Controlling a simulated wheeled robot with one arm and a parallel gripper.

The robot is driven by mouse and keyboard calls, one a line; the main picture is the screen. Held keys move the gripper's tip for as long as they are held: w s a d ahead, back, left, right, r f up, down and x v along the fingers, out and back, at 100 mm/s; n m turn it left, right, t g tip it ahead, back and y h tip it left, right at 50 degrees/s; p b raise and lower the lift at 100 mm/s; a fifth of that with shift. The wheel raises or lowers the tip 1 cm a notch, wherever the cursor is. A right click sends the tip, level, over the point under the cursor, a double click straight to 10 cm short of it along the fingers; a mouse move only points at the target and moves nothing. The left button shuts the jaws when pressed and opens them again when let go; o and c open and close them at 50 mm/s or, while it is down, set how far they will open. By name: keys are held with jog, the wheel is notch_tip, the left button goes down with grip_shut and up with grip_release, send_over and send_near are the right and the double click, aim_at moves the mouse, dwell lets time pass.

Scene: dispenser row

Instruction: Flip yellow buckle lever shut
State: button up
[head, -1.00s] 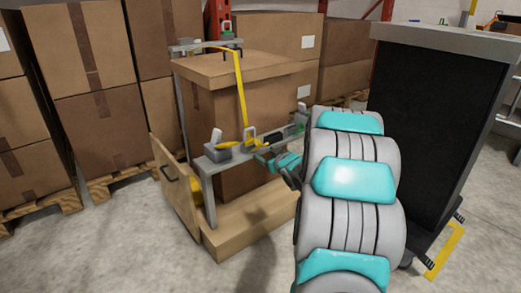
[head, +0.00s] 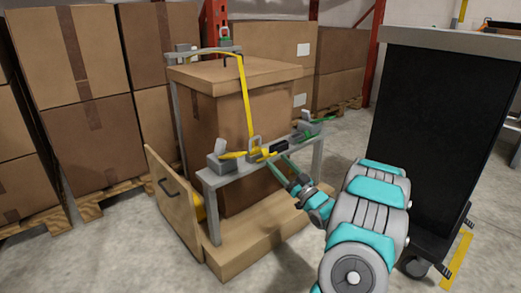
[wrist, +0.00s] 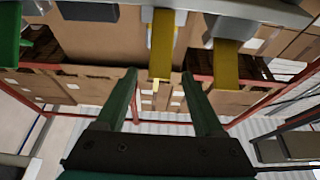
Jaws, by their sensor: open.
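A yellow strap (head: 242,95) runs over the carton and down to a yellow buckle (head: 257,155) with a grey loop on the front rail. A yellow bar (head: 234,155) sticks out towards it from a grey block on the left. I cannot tell for sure which yellow part is the lever. My gripper (head: 277,163) is just right of and in front of the buckle. In the wrist view my gripper (wrist: 160,75) has its two dark green fingers apart, with nothing held. A yellow strip (wrist: 162,45) shows above and between the fingertips; another yellow strip (wrist: 226,65) hangs to the right. Contact is unclear.
The grey rail (head: 230,175) stands before a large carton (head: 228,125) on a wooden base (head: 250,240). A green bar (head: 320,121) projects at the rail's right end. A wooden panel (head: 173,205) stands at left. A black cabinet (head: 435,130) is at right.

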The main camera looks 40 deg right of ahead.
aim_at(266, 154)
jog(key=shift+b+x, duration=0.3)
jog(key=shift+x, duration=3.45)
jog(key=shift+c, duration=0.3)
grip_shut()
